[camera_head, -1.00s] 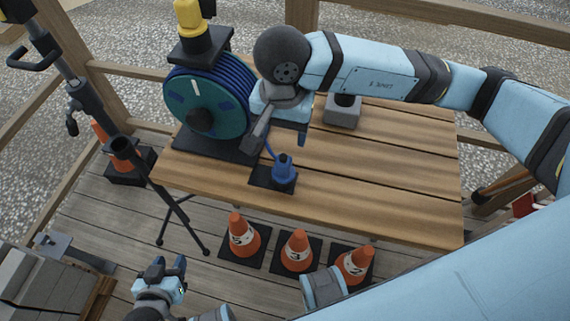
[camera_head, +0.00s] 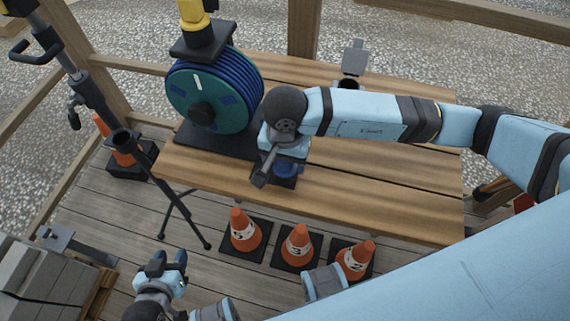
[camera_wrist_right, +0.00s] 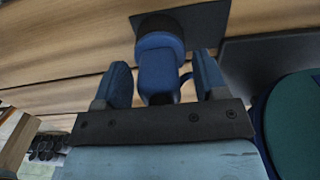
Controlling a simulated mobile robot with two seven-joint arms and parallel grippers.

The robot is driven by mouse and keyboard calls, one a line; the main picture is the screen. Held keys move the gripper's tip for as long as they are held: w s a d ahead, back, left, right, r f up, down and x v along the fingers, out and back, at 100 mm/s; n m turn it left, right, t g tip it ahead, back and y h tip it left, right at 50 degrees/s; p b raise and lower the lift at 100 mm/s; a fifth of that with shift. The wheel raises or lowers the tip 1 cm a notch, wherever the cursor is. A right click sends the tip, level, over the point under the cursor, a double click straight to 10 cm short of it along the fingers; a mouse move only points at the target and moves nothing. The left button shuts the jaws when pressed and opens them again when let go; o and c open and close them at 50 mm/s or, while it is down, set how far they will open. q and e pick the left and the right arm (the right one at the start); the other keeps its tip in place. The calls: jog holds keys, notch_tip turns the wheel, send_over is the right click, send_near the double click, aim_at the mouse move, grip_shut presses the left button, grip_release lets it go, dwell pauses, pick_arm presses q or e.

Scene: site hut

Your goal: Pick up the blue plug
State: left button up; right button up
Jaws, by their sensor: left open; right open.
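The blue plug (camera_head: 288,169) sits on a dark square pad near the front edge of the wooden table, partly hidden by my right wrist in the head view. In the right wrist view the blue plug (camera_wrist_right: 157,72) shows between the two fingers of my right gripper (camera_wrist_right: 162,66). The right gripper is open, with a gap visible beside the plug on each side. My left gripper (camera_head: 168,260) is open and empty, low in front of the table at the lower left.
A cable reel (camera_head: 205,100) with blue cable stands on the table's left, beside my right wrist. A grey box with a raised lid (camera_head: 353,57) is at the back, partly behind my arm. Several orange cones (camera_head: 297,245) stand on the floor. The table's right half (camera_head: 390,195) is clear.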

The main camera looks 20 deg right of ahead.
jog(key=c, duration=1)
jog(key=shift+c, duration=0.5)
jog(key=shift+r, duration=0.15)
